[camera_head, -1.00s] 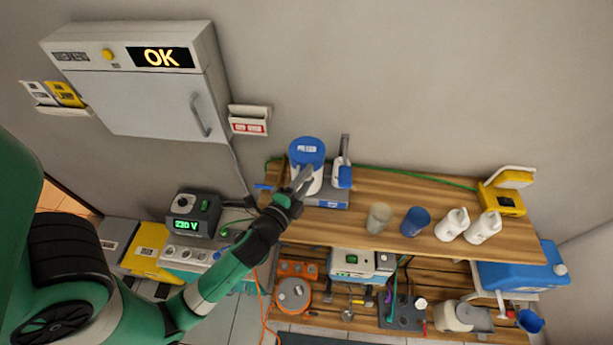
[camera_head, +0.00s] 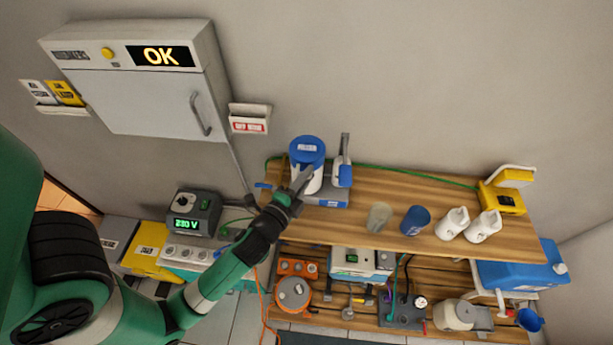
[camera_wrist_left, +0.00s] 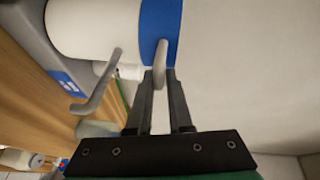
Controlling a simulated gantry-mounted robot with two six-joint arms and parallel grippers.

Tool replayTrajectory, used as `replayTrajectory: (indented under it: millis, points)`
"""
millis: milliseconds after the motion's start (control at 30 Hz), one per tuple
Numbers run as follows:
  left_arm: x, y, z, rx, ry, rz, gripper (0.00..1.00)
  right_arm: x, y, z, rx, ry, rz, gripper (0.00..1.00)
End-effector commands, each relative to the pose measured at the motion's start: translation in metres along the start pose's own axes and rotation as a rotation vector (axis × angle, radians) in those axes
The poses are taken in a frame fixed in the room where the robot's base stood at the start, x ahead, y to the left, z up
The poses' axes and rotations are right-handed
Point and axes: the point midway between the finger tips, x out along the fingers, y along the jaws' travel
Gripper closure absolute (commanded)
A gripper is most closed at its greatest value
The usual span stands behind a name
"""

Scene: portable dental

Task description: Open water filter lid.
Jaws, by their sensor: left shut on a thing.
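The water filter (camera_head: 311,178) is a white cylinder with a blue lid (camera_head: 307,148), standing on a grey base on the wooden shelf. The lid sits on top of the body. My left gripper (camera_head: 300,183) is at the front of the filter and partly covers it. In the left wrist view, the white body (camera_wrist_left: 90,30) and the blue lid (camera_wrist_left: 158,20) lie sideways. There my left gripper (camera_wrist_left: 160,80) is shut on a pale lever (camera_wrist_left: 160,62) at the lid's edge. A bent grey spout or handle (camera_wrist_left: 100,85) sticks out of the white body. My right gripper is not in view.
A grey upright part with a blue piece (camera_head: 344,175) stands just right of the filter. A grey cup (camera_head: 379,217), blue cup (camera_head: 415,221) and white bottles (camera_head: 452,224) stand further right. A wall cabinet (camera_head: 150,95) hangs at upper left. Free wall lies above the shelf.

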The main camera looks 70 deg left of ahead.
Motion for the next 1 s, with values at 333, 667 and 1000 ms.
replayTrajectory:
  millis: [333, 667, 1000]
  points:
    - [-0.0002, 0.0054, 0.0014, -0.001, -0.004, 0.014, 1.0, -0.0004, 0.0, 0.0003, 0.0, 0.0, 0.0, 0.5]
    - [-0.0002, 0.0063, 0.0017, -0.001, -0.005, 0.016, 1.0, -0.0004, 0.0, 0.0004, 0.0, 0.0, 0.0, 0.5]
    - [0.0008, 0.0022, 0.0018, -0.005, -0.01, 0.025, 1.0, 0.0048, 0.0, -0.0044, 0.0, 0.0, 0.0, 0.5]
